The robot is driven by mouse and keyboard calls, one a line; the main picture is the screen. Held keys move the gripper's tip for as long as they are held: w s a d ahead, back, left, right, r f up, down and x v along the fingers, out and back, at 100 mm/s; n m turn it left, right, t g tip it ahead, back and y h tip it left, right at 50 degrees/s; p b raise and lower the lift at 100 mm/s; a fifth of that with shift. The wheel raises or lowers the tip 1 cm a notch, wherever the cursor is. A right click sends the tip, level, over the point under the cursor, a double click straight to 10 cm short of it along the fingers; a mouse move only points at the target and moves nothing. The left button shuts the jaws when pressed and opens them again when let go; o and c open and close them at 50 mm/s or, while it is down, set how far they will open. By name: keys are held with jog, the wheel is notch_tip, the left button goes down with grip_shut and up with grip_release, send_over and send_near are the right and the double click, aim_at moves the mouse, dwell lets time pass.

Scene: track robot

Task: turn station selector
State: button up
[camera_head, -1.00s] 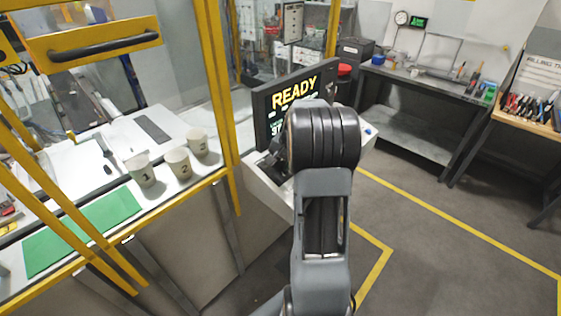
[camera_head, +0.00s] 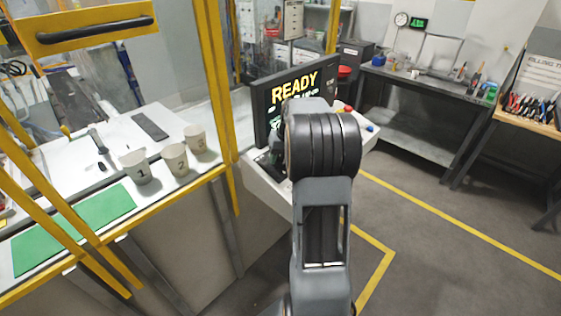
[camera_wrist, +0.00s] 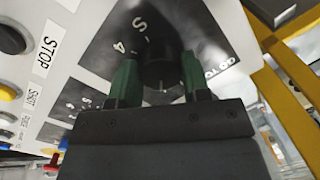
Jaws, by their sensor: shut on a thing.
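The station selector (camera_wrist: 160,72) is a dark round knob on a black dial plate in the wrist view. The marks "S" and "4" and part of the words "GO TO" show around it. My gripper (camera_wrist: 160,85) has its two green fingers on either side of the knob and is shut on it. A small light mark shows on the knob between the fingers. In the head view my arm hides the knob and my gripper. The console's screen (camera_head: 292,95) reads "READY", with its lower part behind my arm.
A STOP label (camera_wrist: 47,50) sits beside a black button (camera_wrist: 14,36), with several coloured buttons below. In the head view, cups (camera_head: 136,168) stand on the white table beside a green mat (camera_head: 75,232). Yellow frame posts (camera_head: 216,80) stand left of the console.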

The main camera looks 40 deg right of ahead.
jog(key=n+b, duration=0.1)
jog(key=n, duration=0.3)
jog(key=shift+n+b, duration=0.3)
jog(key=shift+b, duration=0.05)
jog(key=shift+n+g+h+b, duration=0.35)
jog(key=shift+n+b, duration=0.25)
jog(key=shift+n, duration=1.6)
jog(key=o, duration=0.9)
jog(key=r, duration=0.4)
jog(key=s+r, duration=0.1)
jog(key=r, duration=0.4)
jog(key=s+d+r, duration=0.1)
jog(key=r, duration=0.3)
jog(key=shift+r, duration=0.35)
